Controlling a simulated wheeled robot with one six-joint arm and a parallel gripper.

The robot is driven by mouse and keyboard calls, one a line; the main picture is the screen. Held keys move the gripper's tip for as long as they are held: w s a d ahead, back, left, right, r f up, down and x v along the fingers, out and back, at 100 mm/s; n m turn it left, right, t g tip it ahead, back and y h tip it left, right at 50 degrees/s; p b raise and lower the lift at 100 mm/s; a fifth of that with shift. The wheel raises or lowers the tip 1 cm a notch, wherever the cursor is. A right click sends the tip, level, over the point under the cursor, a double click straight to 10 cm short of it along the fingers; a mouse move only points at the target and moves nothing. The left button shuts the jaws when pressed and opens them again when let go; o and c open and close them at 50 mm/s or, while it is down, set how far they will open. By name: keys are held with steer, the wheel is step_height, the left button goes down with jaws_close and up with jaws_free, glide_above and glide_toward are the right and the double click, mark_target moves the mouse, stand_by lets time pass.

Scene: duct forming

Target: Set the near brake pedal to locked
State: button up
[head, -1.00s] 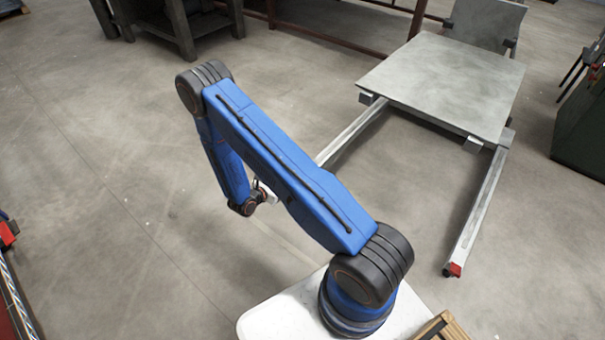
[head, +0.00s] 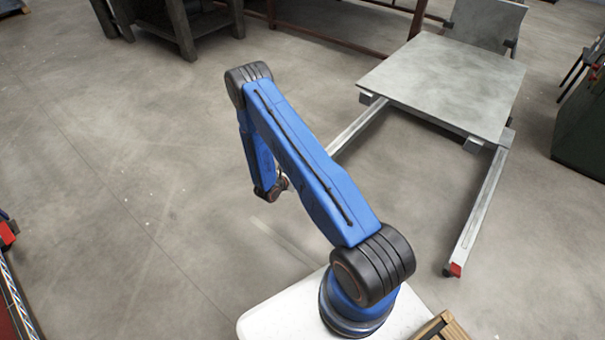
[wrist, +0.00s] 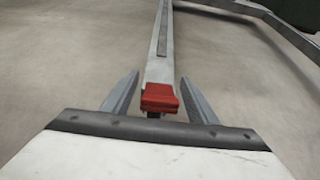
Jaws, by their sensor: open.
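A red brake pedal (wrist: 159,98) sits at the end of a grey rail (wrist: 160,50) in the wrist view. My gripper (wrist: 160,77) is open, with one finger on each side of the pedal in the picture. I see no contact, and the depth between fingers and pedal is unclear. In the head view, another red pedal (head: 453,269) sits at the near end of the cart's right rail (head: 480,215). The left rail's (head: 358,124) near end is hidden behind my arm there, and so are the fingers. I cannot tell how either pedal is set.
The cart's flat grey top (head: 445,85) stands at the upper right, on the two rails. A dark workbench (head: 180,25) is at the back left. A green cabinet (head: 580,130) stands at the right edge. The floor on the left is mostly clear.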

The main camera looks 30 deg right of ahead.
jaws_close()
steer(key=shift+f+h, duration=0.15)
steer(key=shift+h, duration=0.15)
steer(key=shift+s+a+f+t+h, duration=0.1)
steer(key=shift+f+t+h, duration=0.15)
steer(key=shift+h, duration=0.3)
steer(key=shift+s+a+f+t+h, duration=0.1)
steer(key=shift+t+h, duration=0.15)
steer(key=shift+h, duration=0.3)
steer(key=shift+a+f+t+h, duration=0.1)
steer(key=shift+f+t+h, duration=0.2)
steer(key=shift+h, duration=0.6)
steer(key=shift+a+f+t+h, duration=0.1)
steer(key=shift+t+h, duration=0.3)
steer(key=shift+h, duration=0.5)
jaws_free()
